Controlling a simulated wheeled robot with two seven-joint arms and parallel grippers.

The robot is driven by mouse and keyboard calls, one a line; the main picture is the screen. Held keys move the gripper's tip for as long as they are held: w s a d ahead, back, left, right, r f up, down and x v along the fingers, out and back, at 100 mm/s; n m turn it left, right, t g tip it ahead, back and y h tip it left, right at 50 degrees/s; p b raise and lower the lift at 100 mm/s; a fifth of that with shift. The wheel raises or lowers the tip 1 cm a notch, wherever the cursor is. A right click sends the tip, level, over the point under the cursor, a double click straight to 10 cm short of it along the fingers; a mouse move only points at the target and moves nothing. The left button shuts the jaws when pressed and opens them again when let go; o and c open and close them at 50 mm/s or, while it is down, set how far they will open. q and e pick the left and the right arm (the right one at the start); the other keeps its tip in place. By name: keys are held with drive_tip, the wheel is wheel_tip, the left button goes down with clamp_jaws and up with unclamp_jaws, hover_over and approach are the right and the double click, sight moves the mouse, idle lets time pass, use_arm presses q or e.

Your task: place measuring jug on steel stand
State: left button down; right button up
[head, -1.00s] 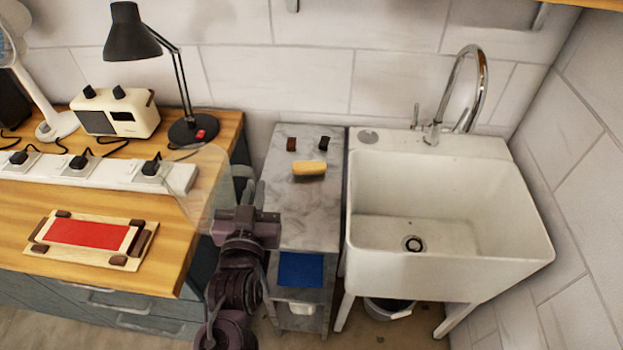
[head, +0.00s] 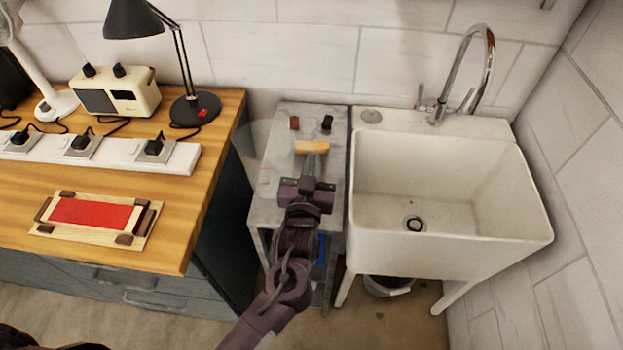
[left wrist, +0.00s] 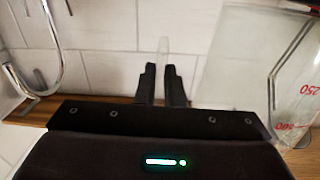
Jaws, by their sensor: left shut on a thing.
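The clear measuring jug (head: 264,145) shows only faintly in the head view, left of my left gripper. In the left wrist view, the jug (left wrist: 235,60) is at the right, with red marks on its wall. My left gripper (head: 311,165) is shut on a thin pale part (left wrist: 163,55), which looks like the jug's handle. It is over the narrow grey stand (head: 265,215), which I take for the steel stand. The jug overlaps the stand's left edge in the picture; its height above the top is unclear. My right gripper is out of view.
On the stand's top, a yellow piece (head: 311,147) and two small dark blocks (head: 327,122) lie toward the back. The white sink (head: 450,245) adjoins on the right. The wooden bench (head: 190,220) with a lamp (head: 190,108) stands left, across a gap.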

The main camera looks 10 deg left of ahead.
use_arm(q)
drive_tip(key=shift+f, duration=1.45)
wheel_tip(320, 180, down, 3)
drive_tip(key=shift+f, duration=0.25)
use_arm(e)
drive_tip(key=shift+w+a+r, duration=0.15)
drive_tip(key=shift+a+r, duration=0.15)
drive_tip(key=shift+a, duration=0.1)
use_arm(q)
drive_tip(key=shift+f, duration=0.2)
drive_tip(key=c, duration=1.5)
unclamp_jaws()
drive_tip(key=shift+c, duration=0.2)
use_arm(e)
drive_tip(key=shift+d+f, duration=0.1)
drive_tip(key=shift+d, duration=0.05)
use_arm(q)
drive_tip(key=shift+r, duration=0.1)
